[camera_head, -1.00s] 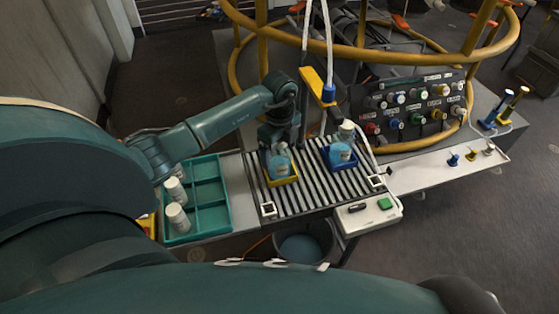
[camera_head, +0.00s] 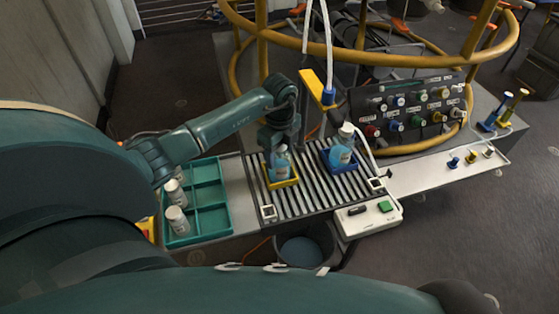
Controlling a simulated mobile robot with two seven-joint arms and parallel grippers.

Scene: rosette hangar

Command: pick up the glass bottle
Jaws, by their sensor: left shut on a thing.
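A glass bottle with light blue contents (camera_head: 279,170) stands in the yellow tray (camera_head: 270,186) on the slatted rack. My left gripper (camera_head: 279,148) is over this bottle and shut on its upper part; the fingertips are small and partly hidden. A second glass bottle (camera_head: 341,154), also with light blue contents and a pale cap, stands in the blue tray (camera_head: 328,169) to the right. My right gripper is not in view.
A teal divided tray (camera_head: 210,220) holding white bottles (camera_head: 177,219) is at left. A white box with a green button (camera_head: 385,207) is at the rack's front right. A yellow ring frame (camera_head: 400,146) and a connector panel (camera_head: 410,104) stand behind. A bucket (camera_head: 302,251) is below.

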